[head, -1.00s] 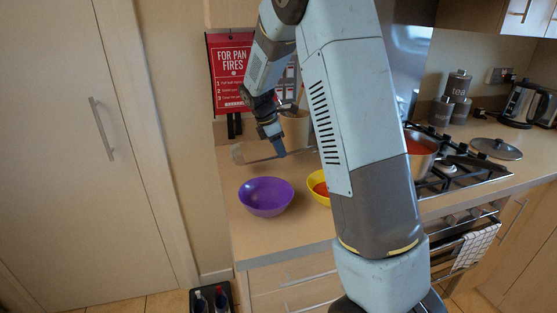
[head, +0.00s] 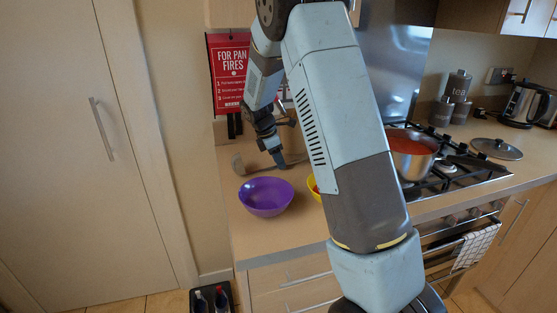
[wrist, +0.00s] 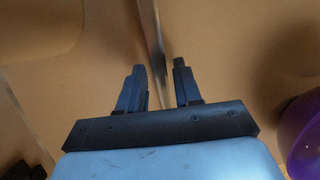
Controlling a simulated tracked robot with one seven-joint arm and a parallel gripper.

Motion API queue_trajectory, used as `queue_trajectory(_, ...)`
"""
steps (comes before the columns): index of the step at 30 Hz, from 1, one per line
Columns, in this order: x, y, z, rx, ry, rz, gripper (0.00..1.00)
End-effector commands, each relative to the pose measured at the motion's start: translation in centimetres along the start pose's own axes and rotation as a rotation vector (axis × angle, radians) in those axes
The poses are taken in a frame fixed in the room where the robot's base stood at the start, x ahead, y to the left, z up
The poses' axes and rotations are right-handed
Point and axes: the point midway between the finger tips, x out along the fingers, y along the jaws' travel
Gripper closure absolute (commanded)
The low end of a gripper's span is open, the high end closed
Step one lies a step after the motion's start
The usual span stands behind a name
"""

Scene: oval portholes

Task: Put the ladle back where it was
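The ladle (head: 238,164) lies on the counter behind the purple bowl, with its head at the left and its handle running right toward my gripper (head: 281,161). My gripper is low over the counter, behind and slightly right of the purple bowl. In the wrist view my gripper (wrist: 160,68) is open, its two fingers apart. The thin, shiny ladle handle (wrist: 152,40) runs lengthwise into the gap between them. Neither finger appears to press on it. How far below the fingertips it lies, I cannot tell.
The purple bowl (head: 266,198) stands near the counter's (head: 300,228) front left. A yellow bowl (head: 315,190) is partly hidden by my arm. A pot with red contents (head: 412,158) is on the hob, with a lid (head: 497,148) to its right. A red sign (head: 229,75) hangs behind.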

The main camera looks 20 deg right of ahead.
Motion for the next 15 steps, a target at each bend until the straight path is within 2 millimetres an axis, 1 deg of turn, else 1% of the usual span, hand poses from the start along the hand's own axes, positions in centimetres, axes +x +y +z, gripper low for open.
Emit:
queue_trajectory(1, 0.0, 0.0, 0.0, 0.0, 0.0, 0.0, 0.61)
queue_trajectory(3, 0.0, 0.0, 0.0, 0.0, 0.0, 0.0, 0.56)
queue_trajectory(11, -0.2, 0.0, 0.1, 0.001, 0.0, 0.001, 0.56)
queue_trajectory(15, -1.4, 0.1, 0.1, 0.001, 0.001, 0.003, 0.56)
